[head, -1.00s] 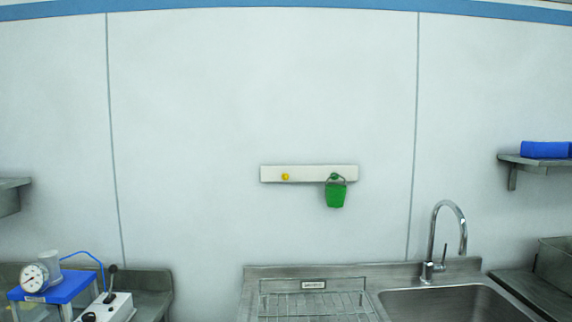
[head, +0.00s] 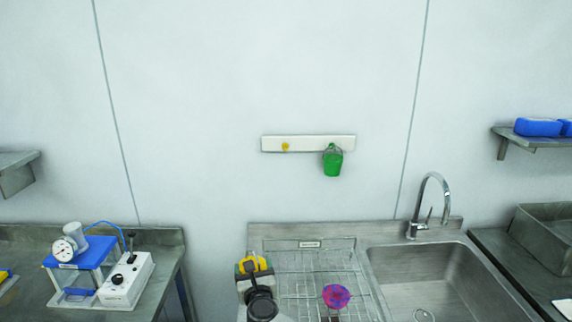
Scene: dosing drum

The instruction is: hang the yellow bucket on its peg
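On the wall, a white board (head: 308,143) carries a yellow peg (head: 285,147), which is bare. One gripper (head: 254,267), apparently my right, is at the bottom, over the left edge of the draining area and well below the board. A yellow thing (head: 252,262), probably the yellow bucket, shows at its fingertips. It is small and partly covered, so I cannot tell whether the fingers are shut on it. My other gripper is not in view.
A green bucket (head: 333,162) hangs at the board's right end. A tall tap (head: 432,195) and sink (head: 440,275) are right. A blue-topped apparatus with gauge (head: 80,252) stands left. The wall around the board is clear.

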